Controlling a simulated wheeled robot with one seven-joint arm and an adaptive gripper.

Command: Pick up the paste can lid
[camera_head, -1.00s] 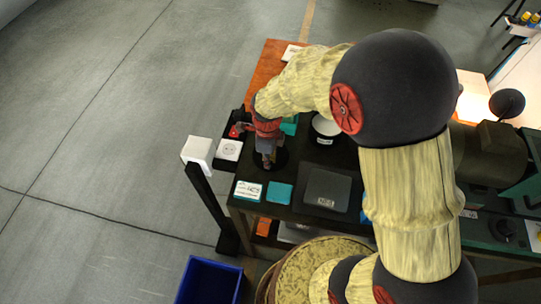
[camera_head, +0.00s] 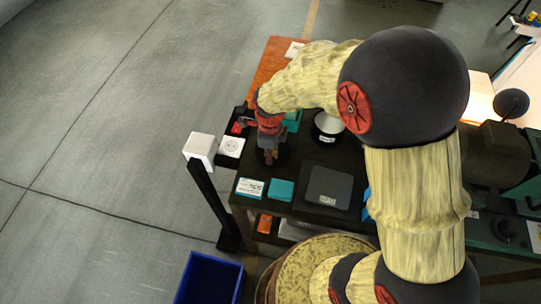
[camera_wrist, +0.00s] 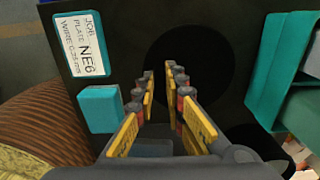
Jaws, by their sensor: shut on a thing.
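The paste can lid looks like a flat, dark round disc on the dark table; it shows beside and below my gripper (camera_head: 270,157) in the head view (camera_head: 284,153). In the wrist view the disc (camera_wrist: 190,50) lies just beyond the fingertips of my gripper (camera_wrist: 160,72). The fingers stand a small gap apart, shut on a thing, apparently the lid. The grip point is dark and hard to make out. I cannot tell whether the lid is clear of the table. A dark can with a white top (camera_head: 328,124) stands right of my gripper.
A labelled plate (camera_head: 250,188) and a teal block (camera_head: 281,190) lie nearer on the table. A dark grey box (camera_head: 328,187) sits to their right. A white box with a round mark (camera_head: 231,147) is at the left edge. A blue bin (camera_head: 208,280) stands on the floor.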

